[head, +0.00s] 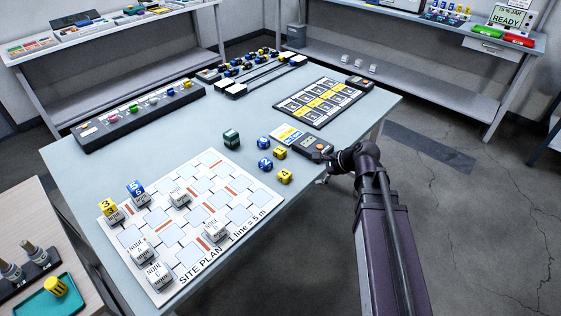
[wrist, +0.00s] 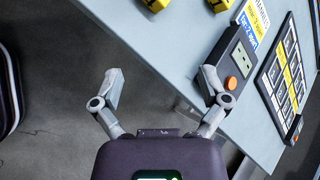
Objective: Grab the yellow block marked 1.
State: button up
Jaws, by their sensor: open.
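In the head view, a yellow block (head: 280,153) lies beside two blue blocks, left of a grey meter. Its mark is too small to read surely. A second yellow block (head: 285,176), seemingly marked 4, lies nearer the table edge. A third (head: 109,209), marked 3, is on the site plan. I cannot pick out a clear 1 on any of them. My gripper (wrist: 160,78) is open and empty, its fingers spread near the table's edge. In the wrist view, two yellow blocks (wrist: 155,4) (wrist: 221,4) are cut off at the top, beyond the fingertips.
The grey meter (wrist: 234,65) with an orange button is close to my right finger. Blue blocks (head: 265,163) (head: 263,142) and a green block (head: 231,138) lie near the yellow ones. The site plan (head: 215,185) holds several white blocks. A number board (head: 297,112) lies behind.

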jog(key=w+m+b, duration=0.1)
jog(key=m, duration=0.1)
jog(key=w+a+m+t+y+b, duration=0.1)
jog(key=w+m, duration=0.1)
jog(key=m, duration=0.1)
jog(key=w+m+t+y+b, duration=0.1)
jog(key=w+m+b, duration=0.1)
jog(key=shift+a+f, duration=0.3)
jog(key=shift+a, duration=0.05)
jog(key=shift+w+a+r+m+t+y+b, duration=0.1)
jog(key=shift+w+r+m+t+y+b, duration=0.2)
jog(key=shift+m, duration=0.5)
jog(key=shift+w+r+m+t+y+b, duration=0.15)
jog(key=shift+w+m+t+y, duration=0.2)
jog(key=shift+m, duration=0.45)
jog(key=shift+f, duration=0.1)
jog(key=b, duration=0.3)
send_near(282, 151)
jog(key=x, duration=0.3)
jog(key=shift+w+a+f, duration=0.35)
jog(key=shift+w+a, duration=0.15)
jog(key=shift+a, duration=0.25)
jog(key=shift+b+x, duration=1.15)
jog(key=shift+x, duration=1.45)
